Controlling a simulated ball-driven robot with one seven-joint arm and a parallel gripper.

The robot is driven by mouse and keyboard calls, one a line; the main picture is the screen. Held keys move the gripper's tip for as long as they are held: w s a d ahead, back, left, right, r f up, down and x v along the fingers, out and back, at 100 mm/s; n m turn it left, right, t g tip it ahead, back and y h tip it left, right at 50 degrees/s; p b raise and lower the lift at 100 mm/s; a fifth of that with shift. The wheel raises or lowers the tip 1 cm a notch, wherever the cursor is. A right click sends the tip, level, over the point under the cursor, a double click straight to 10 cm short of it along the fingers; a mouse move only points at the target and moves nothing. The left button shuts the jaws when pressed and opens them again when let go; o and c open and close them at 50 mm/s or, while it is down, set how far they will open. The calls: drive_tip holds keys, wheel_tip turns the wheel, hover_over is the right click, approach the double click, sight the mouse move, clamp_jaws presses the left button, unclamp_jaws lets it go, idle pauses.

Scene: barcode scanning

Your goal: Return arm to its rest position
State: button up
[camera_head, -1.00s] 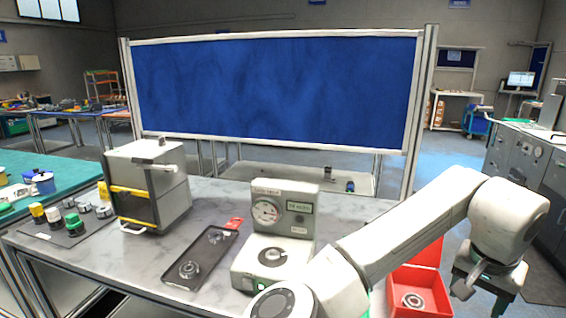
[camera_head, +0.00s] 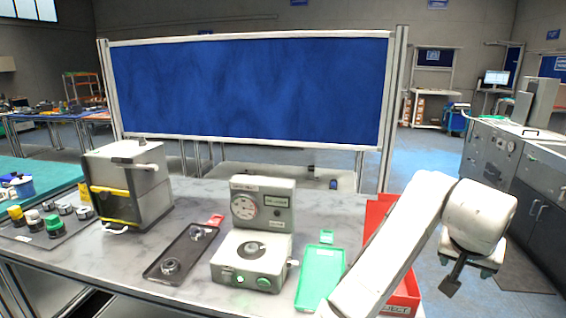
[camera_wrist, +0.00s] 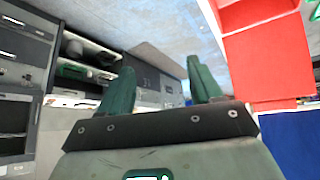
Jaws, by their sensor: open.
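My gripper (camera_head: 460,272) hangs at the right of the head view, beyond the table's right end, with its fingers pointing down. In the wrist view my gripper (camera_wrist: 160,85) shows two green-grey fingers apart with nothing between them. My arm reaches up from the bottom of the head view and bends down at the wrist. It hides part of the red reject bin (camera_head: 408,292) at the table's right end. A red bin surface (camera_wrist: 268,60) also shows right of the fingers in the wrist view.
On the table (camera_head: 130,262) stand a dial gauge device (camera_head: 262,215), a black tray (camera_head: 180,255) with round parts, a green tray (camera_head: 322,272) and a grey box machine (camera_head: 130,180). A dark mat with several coloured pieces lies left. Grey cabinets (camera_head: 520,170) stand right.

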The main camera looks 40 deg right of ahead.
drive_tip(key=w+a+f+n+t, duration=0.5)
drive_tip(key=w+a+f+n, duration=0.2)
drive_tip(key=w+a+n, duration=0.25)
drive_tip(key=a+f+n+y, duration=0.2)
drive_tip(key=a+f+n, duration=0.1)
drive_tip(key=a+f, duration=0.3)
drive_tip(key=s+a+f+n+y, duration=0.1)
drive_tip(key=s+a+f+y, duration=0.2)
drive_tip(key=a+f, duration=0.3)
drive_tip(key=s+a+f+n+y, duration=0.25)
drive_tip(key=a+f, duration=0.25)
drive_tip(key=a, duration=0.3)
drive_tip(key=s+f+m+g, duration=0.1)
drive_tip(key=s+f+g, duration=0.4)
drive_tip(key=s, duration=0.6)
drive_tip(key=shift+d+f, duration=0.2)
drive_tip(key=shift+f, duration=0.35)
drive_tip(key=shift+h, duration=0.25)
drive_tip(key=shift+c, duration=0.4)
